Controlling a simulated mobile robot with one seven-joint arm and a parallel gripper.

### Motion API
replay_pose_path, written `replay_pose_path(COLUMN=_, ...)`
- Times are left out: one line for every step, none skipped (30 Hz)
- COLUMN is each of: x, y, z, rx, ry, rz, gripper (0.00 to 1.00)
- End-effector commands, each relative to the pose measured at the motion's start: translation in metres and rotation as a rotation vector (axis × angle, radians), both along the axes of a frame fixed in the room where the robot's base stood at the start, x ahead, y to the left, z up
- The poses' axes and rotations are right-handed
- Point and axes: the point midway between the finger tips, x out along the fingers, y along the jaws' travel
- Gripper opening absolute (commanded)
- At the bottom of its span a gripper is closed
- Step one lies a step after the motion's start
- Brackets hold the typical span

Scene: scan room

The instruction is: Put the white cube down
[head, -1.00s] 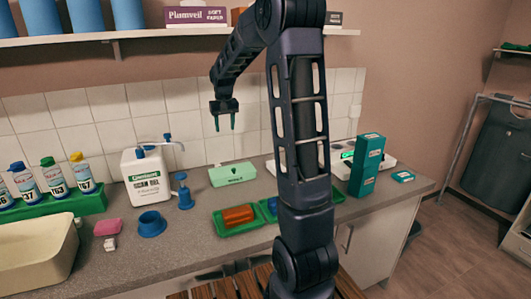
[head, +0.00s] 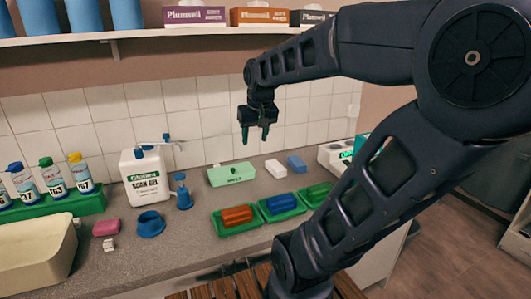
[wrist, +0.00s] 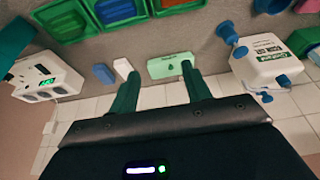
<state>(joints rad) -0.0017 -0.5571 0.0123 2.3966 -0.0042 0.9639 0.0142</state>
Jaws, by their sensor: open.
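A white block (head: 275,168) lies on the grey counter, between the pale green box and a blue block (head: 297,164). It also shows in the wrist view (wrist: 123,67), near the tip of the left finger. A smaller white piece (head: 109,244) lies by the pink block at the left; I cannot tell its exact shape. My gripper (head: 255,138) is open and empty, raised above the back of the counter with its fingers pointing down. In the wrist view the fingers (wrist: 158,76) are spread with nothing between them. Neither white piece is held.
Green trays (head: 246,226) hold red, blue and green blocks at the front. A pale green box (head: 232,174), a scan gel jug (head: 145,178) and a blue cup (head: 151,224) stand left. A white device (head: 334,157) stands right, partly behind my arm. A shelf (head: 160,32) runs above.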

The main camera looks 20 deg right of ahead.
Motion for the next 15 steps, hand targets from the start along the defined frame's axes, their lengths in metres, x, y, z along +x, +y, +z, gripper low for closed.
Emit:
replay_pose_path(x=-0.015, y=-0.001, z=-0.003, rx=0.001, ry=-0.014, rz=-0.001, gripper=0.48)
replay_pose_path(x=-0.023, y=-0.001, z=-0.005, rx=0.001, ry=-0.021, rz=0.0, gripper=0.48)
replay_pose_path(x=-0.032, y=-0.002, z=-0.008, rx=0.002, ry=-0.028, rz=-0.001, gripper=0.48)
replay_pose_path(x=-0.039, y=-0.002, z=-0.01, rx=0.003, ry=-0.034, rz=-0.001, gripper=0.48)
replay_pose_path(x=-0.045, y=-0.003, z=-0.012, rx=0.003, ry=-0.038, rz=-0.001, gripper=0.48)
replay_pose_path(x=-0.052, y=-0.003, z=-0.015, rx=0.003, ry=-0.045, rz=-0.001, gripper=0.48)
replay_pose_path(x=-0.056, y=-0.003, z=-0.017, rx=0.003, ry=-0.048, rz=0.0, gripper=0.48)
replay_pose_path(x=-0.061, y=-0.003, z=-0.019, rx=0.003, ry=-0.051, rz=0.0, gripper=0.48)
replay_pose_path(x=-0.065, y=-0.004, z=-0.021, rx=0.004, ry=-0.055, rz=0.001, gripper=0.48)
replay_pose_path(x=-0.067, y=-0.004, z=-0.022, rx=0.004, ry=-0.058, rz=0.001, gripper=0.48)
replay_pose_path(x=-0.07, y=-0.004, z=-0.023, rx=0.004, ry=-0.06, rz=0.001, gripper=0.48)
replay_pose_path(x=-0.072, y=-0.004, z=-0.024, rx=0.004, ry=-0.061, rz=0.001, gripper=0.48)
replay_pose_path(x=-0.073, y=-0.004, z=-0.025, rx=0.004, ry=-0.061, rz=0.001, gripper=0.48)
replay_pose_path(x=-0.074, y=-0.004, z=-0.025, rx=0.004, ry=-0.062, rz=0.001, gripper=0.48)
replay_pose_path(x=-0.074, y=-0.004, z=-0.026, rx=0.004, ry=-0.062, rz=0.001, gripper=0.48)
